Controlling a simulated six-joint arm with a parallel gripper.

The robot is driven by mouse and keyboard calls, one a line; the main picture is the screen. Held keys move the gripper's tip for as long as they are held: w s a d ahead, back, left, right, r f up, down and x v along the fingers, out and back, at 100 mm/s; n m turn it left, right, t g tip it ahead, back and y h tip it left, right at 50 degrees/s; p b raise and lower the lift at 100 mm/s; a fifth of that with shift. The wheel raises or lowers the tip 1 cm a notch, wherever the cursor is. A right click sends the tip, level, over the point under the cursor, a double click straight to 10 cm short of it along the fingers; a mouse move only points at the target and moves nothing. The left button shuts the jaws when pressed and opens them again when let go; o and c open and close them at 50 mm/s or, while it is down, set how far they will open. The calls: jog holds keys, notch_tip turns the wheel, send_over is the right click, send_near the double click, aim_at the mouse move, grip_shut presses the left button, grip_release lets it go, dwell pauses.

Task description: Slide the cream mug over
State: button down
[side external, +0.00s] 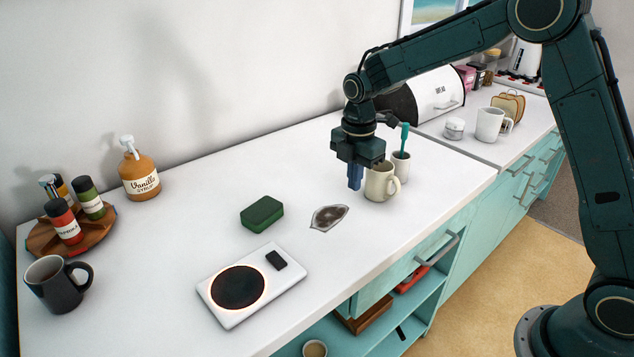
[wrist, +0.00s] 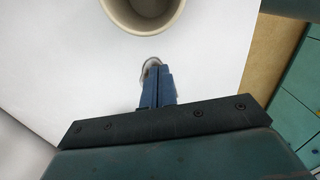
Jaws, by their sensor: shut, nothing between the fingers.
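The cream mug (side external: 379,184) stands upright on the white counter in the side view, its handle towards the right. In the wrist view its round rim and inside (wrist: 145,27) show at the top edge, cut off by the frame. My gripper (side external: 355,186) points down just left of the mug, with its blue fingers low beside the mug's wall. The fingers are together and hold nothing; they also show in the wrist view (wrist: 158,75). I cannot tell whether they touch the mug. A small pale rounded shape lies by the fingertips in the wrist view, partly hidden.
A pale cup with a teal-handled tool (side external: 401,168) stands close behind the mug. The front counter edge is near.

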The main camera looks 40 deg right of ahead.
notch_tip(320, 180, up, 7)
jog(key=shift+r, duration=0.2)
dwell(0.3)
jog(key=s+r+m+t, duration=0.3)
jog(key=s+r+m, duration=0.6)
jog(key=s, duration=0.5)
jog(key=s+d+f+m+t, duration=0.1)
jog(key=s+m+t, duration=0.1)
jog(key=s+m, duration=0.7)
jog(key=s, duration=0.7)
jog(key=shift+f+m+t, duration=0.3)
